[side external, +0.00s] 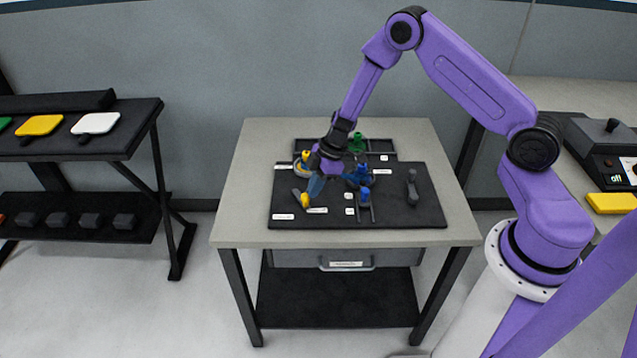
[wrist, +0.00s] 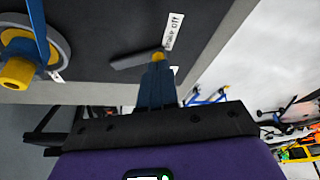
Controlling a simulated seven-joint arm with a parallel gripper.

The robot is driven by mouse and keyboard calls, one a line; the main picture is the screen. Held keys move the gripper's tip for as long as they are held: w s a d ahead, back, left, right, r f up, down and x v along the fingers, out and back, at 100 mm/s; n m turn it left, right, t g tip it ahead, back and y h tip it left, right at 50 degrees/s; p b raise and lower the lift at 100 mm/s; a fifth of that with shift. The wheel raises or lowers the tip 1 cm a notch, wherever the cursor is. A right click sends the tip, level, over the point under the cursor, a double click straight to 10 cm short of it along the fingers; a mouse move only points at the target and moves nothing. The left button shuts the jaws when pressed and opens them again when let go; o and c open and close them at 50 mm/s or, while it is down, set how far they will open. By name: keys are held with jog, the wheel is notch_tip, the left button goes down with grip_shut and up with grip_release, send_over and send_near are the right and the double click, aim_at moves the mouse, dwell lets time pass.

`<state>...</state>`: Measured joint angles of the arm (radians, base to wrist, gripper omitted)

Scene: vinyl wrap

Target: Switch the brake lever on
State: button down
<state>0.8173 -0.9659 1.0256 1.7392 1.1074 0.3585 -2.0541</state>
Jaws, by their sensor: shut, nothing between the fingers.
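A small dark lever with a yellow end (side external: 305,200) lies on the black panel (side external: 395,215) on the table. In the wrist view, the yellow-ended lever (wrist: 132,61) lies just beyond my fingertips, with a white label beside it that seems to end in "off". My gripper (side external: 314,190) is shut and empty, pointing down over the panel's left part. In the wrist view, my blue fingers (wrist: 157,68) are together at the yellow end; I cannot tell whether they touch it.
A yellow knob on a grey ring (wrist: 18,72) is at the left in the wrist view. Blue-topped controls (side external: 365,193), a dark lever (side external: 412,188) and a green knob (side external: 357,142) stand nearby. The table's front strip (side external: 350,238) is clear.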

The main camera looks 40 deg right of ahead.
jog(key=shift+a+m+t, duration=0.3)
jog(key=shift+a+m, duration=0.3)
jog(key=shift+m, duration=0.3)
jog(key=shift+w+a, duration=0.2)
jog(key=shift+a, duration=0.45)
jog(key=shift+w+a, duration=0.15)
jog(key=shift+a, duration=0.5)
jog(key=shift+w+a, duration=0.1)
jog(key=shift+s+d, duration=0.3)
jog(key=shift+s, duration=0.05)
jog(key=s+d, duration=0.2)
jog(key=shift+s+r, duration=0.2)
jog(key=shift+s, duration=0.15)
jog(key=s+a+v, duration=0.1)
jog(key=v, duration=0.8)
jog(key=shift+r, duration=0.3)
jog(key=shift+a, duration=0.1)
